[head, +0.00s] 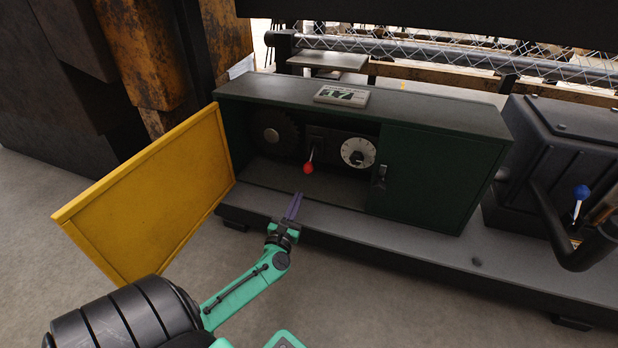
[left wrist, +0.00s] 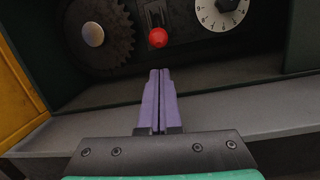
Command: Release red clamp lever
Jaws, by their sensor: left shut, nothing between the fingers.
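The red clamp lever (head: 309,167) is a red ball on a short stem inside the open green cabinet (head: 440,170). It hangs between a dark toothed gear (head: 272,134) and a white dial (head: 358,152). In the left wrist view the red ball (left wrist: 158,38) is beyond the fingertips and nearly in line with them. My left gripper (head: 298,196) has purple fingers that are shut and empty. It is in front of the cabinet opening, apart from the lever. The fingers also show in the left wrist view (left wrist: 159,75). My right gripper is not in view.
The yellow door (head: 150,195) stands open on the left of the cabinet. A green door with a latch (head: 380,175) closes the right part. A labelled plate (head: 342,96) lies on top. A machine with a blue-knobbed lever (head: 581,192) stands at the right.

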